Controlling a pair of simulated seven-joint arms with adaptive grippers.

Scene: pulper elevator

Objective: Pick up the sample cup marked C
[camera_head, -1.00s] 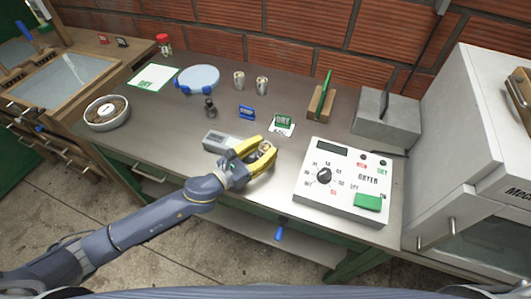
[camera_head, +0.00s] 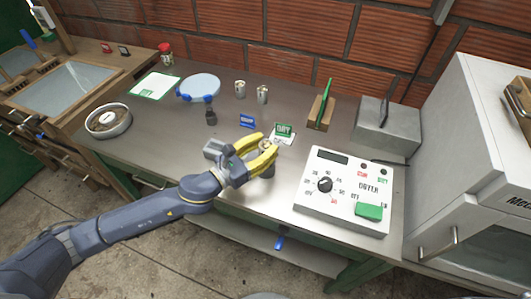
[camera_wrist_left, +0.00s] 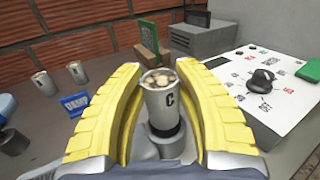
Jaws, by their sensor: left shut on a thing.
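The sample cup marked C (camera_wrist_left: 162,101) is a grey metal cup with pale contents, upright between the yellow fingers of my left gripper (camera_wrist_left: 160,108). In the head view my left gripper (camera_head: 265,152) is shut on it above the bench, left of the dryer box, and the fingers hide most of the cup. A round grey piece (camera_wrist_left: 165,140) shows just under the cup in the wrist view; I cannot tell whether they touch. Two similar cups (camera_head: 240,88) (camera_head: 262,94) stand farther back on the bench. My right gripper is not in view.
The dryer box (camera_head: 345,190) with dial is to the right. A green DRY sign (camera_head: 284,130) and a blue sign (camera_head: 247,121) stand behind the gripper. A dark small object (camera_head: 211,116) and a white bowl (camera_head: 108,120) are to the left. A grey block (camera_head: 387,125) is at the back right.

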